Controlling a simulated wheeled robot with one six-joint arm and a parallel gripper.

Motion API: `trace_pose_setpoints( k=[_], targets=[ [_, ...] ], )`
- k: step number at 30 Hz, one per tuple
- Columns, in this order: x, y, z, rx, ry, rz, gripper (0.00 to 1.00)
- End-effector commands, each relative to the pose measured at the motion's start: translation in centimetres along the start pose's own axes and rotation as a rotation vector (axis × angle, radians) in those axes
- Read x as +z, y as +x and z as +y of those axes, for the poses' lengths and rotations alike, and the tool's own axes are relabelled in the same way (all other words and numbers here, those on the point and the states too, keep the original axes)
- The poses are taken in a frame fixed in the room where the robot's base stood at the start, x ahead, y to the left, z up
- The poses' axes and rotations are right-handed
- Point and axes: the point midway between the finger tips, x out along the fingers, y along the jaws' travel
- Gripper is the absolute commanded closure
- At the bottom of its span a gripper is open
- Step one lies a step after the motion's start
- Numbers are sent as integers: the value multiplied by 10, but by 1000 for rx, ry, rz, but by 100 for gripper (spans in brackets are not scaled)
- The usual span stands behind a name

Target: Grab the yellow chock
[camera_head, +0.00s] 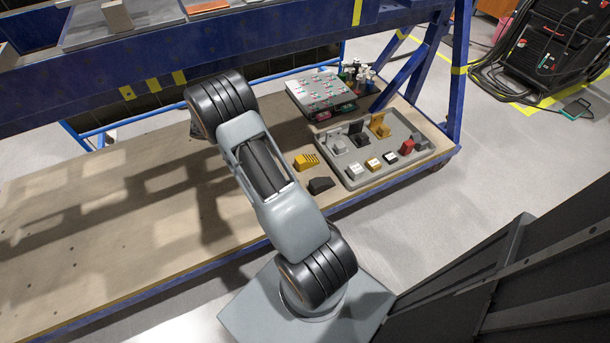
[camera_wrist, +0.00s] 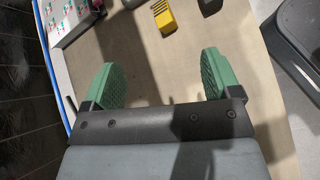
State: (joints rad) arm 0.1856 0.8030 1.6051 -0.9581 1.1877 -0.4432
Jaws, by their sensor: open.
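The yellow chock (camera_head: 306,161), a small yellow wedge with dark stripes, lies on the wooden board left of the grey tray. In the wrist view the yellow chock (camera_wrist: 166,21) shows at the top middle, ahead of my fingers and apart from them. My gripper (camera_wrist: 160,78) is open, its two green pads wide apart with only bare board between them. In the head view my gripper is hidden behind my arm.
A dark chock (camera_head: 321,185) lies close to the yellow one. The grey tray (camera_head: 351,184) holds several small parts. The board's left side is clear.

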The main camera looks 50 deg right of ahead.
Motion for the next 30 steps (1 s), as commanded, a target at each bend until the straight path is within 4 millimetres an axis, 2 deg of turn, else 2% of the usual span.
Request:
trace_pose_setpoints(
  k=[1,3,6,9,12,17,24,30],
  targets=[
    [-34,41,-4,7,-58,-49,17],
    [-59,75,-4,29,-133,-109,17],
    [-88,116,-6,50,-221,-179,17],
    [-108,145,-9,67,-287,-229,17],
    [-121,164,-12,78,-331,-262,17],
    [-126,191,-12,84,-360,-286,17],
    [-115,233,-7,84,-363,-288,17],
    [-108,254,-4,86,-364,-287,17]
  ],
)
